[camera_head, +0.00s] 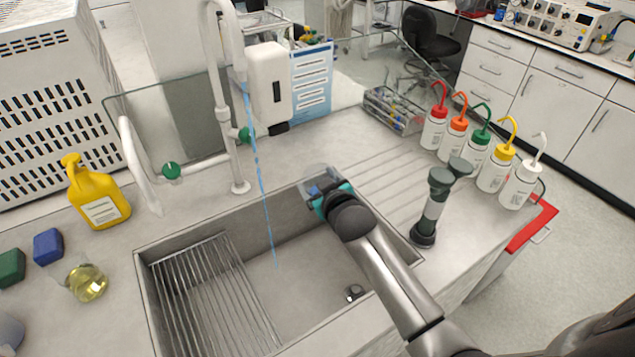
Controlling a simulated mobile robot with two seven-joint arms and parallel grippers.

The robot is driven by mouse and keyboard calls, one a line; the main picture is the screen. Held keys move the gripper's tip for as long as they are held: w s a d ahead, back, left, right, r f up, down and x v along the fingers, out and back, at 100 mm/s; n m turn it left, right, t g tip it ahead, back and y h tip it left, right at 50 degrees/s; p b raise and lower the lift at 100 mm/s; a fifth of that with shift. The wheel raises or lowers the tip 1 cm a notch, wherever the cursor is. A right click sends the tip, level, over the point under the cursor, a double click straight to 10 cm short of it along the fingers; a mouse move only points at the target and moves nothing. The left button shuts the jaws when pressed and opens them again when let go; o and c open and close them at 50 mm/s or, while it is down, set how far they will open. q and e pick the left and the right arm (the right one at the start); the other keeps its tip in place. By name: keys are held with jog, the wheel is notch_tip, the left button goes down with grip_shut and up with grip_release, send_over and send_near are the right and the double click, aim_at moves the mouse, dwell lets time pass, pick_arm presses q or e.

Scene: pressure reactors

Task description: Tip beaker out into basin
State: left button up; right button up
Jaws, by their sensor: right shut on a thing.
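My right gripper (326,196) is at the back right rim of the sink basin (310,293), its arm coming in from the lower right. It is shut on the clear beaker (316,173), which shows just beyond the teal fingers. The gripper hides part of the beaker. Its exact tilt and whether it holds liquid are hard to tell. A thin blue stream of water (258,165) falls from the tall tap (222,90) into the basin, left of the beaker and apart from it. My left gripper is not in view.
A wire rack (210,300) lies in the basin's left part. Several wash bottles (475,150) line the back right. A yellow flask (88,283) and yellow bottle (100,205) stand left.

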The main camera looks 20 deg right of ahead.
jog(key=shift+f+n+h+b, duration=0.6)
jog(key=shift+f+n+b, duration=0.3)
jog(key=shift+f+b, duration=2.9)
pick_arm(q)
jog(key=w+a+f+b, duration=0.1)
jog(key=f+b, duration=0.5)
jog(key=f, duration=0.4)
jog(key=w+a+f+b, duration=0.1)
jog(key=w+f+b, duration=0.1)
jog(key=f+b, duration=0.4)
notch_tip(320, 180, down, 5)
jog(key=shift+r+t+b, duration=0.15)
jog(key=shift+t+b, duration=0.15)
jog(key=shift+b, duration=0.1)
pick_arm(e)
jog(key=d+r+n+t+h, duration=0.1)
jog(key=n, duration=0.3)
jog(key=d+r+n+t+h, duration=0.1)
jog(key=d+n+t+h, duration=0.1)
jog(key=n, duration=0.3)
jog(key=d+r+n+t+h, duration=0.1)
jog(key=n, duration=0.4)
jog(key=shift+d+t, duration=0.25)
jog(key=shift+t, duration=0.15)
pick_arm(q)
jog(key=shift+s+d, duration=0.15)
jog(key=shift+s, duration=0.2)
